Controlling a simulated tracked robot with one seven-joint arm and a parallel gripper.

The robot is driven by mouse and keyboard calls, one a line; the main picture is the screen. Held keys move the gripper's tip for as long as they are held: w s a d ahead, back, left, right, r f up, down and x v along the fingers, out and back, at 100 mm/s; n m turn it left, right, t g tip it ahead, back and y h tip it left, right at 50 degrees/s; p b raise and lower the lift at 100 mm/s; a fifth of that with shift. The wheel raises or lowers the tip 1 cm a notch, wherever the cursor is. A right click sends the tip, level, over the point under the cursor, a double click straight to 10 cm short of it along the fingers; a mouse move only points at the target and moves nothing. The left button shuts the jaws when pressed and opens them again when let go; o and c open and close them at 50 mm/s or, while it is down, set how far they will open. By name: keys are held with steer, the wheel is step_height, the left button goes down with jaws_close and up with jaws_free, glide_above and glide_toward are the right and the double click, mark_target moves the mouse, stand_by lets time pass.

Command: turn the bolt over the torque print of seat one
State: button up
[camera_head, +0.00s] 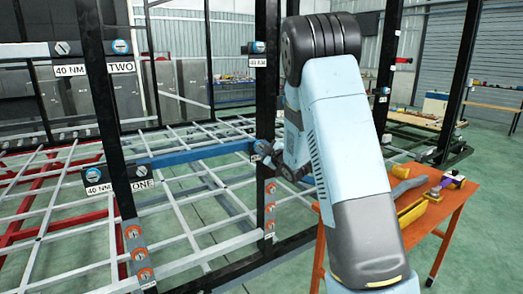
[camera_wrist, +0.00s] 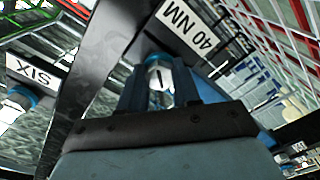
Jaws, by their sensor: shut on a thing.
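The print of seat one (camera_head: 118,187) reads "40 NM" and "ONE" on the left black post in the head view. A blue-ringed bolt (camera_head: 93,174) sits just above its "40 NM" part, with no gripper on it. My gripper (camera_head: 262,150) is at the middle black post, to the right of that print. In the wrist view my gripper (camera_wrist: 160,88) is shut on a silver slotted bolt head (camera_wrist: 159,76) with a blue collar. A "40 NM" print (camera_wrist: 187,27) is beside this bolt. The seat name there is hidden.
A seat marked "TWO" (camera_head: 95,69) has a bolt (camera_head: 121,46) higher on the left post. A "SIX" print (camera_wrist: 33,70) shows in the wrist view. An orange table (camera_head: 465,200) with tools stands right. Frame bars and posts surround my arm.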

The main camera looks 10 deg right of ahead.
steer(key=shift+s+a+f, duration=0.1)
steer(key=shift+a, duration=0.15)
steer(key=shift+d, duration=0.1)
steer(key=shift+m, duration=0.3)
